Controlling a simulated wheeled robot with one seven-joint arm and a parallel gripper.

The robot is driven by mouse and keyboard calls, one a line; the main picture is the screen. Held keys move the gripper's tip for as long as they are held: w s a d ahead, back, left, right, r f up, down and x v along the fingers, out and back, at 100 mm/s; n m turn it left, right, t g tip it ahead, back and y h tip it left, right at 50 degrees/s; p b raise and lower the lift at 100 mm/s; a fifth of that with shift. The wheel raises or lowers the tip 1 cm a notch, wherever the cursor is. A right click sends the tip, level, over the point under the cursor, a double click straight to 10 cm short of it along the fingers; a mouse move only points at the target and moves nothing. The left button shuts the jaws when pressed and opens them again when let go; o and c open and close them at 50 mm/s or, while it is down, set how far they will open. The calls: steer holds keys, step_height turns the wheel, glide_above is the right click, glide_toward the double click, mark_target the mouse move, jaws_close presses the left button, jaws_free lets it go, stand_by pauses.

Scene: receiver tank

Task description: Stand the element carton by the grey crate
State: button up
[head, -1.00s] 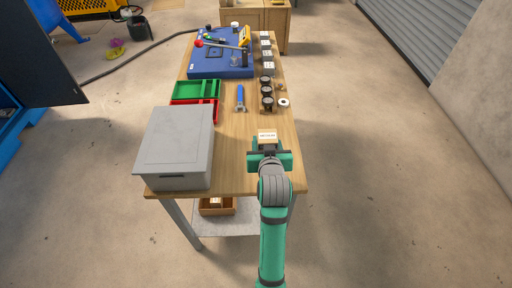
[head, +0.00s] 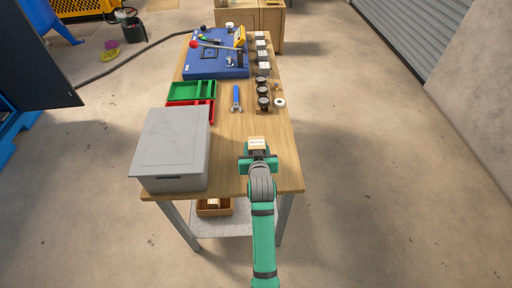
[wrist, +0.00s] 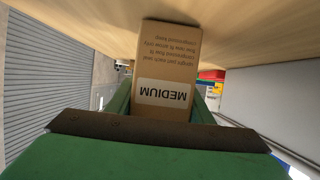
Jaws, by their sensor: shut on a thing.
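The element carton (wrist: 165,75) is a brown box with a white label reading MEDIUM, upside down in the wrist view. My gripper (head: 258,160) is shut on it, with a green finger on each side in the wrist view. In the head view the carton (head: 257,144) shows beyond the gripper, over the front right part of the table. I cannot tell whether its base touches the tabletop. The grey crate (head: 172,150), with its lid on, stands on the table's front left corner. Bare wood lies between the crate and the carton.
Green (head: 192,90) and red (head: 190,110) trays lie behind the crate. A blue-handled tool (head: 236,97), several black-topped round parts (head: 263,92) and a white ring (head: 280,102) lie further back. A blue board (head: 216,62) with a lever fills the far end.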

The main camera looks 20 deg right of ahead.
steer(key=o, duration=1.1)
steer(key=shift+f, duration=0.1)
steer(key=shift+o, duration=0.2)
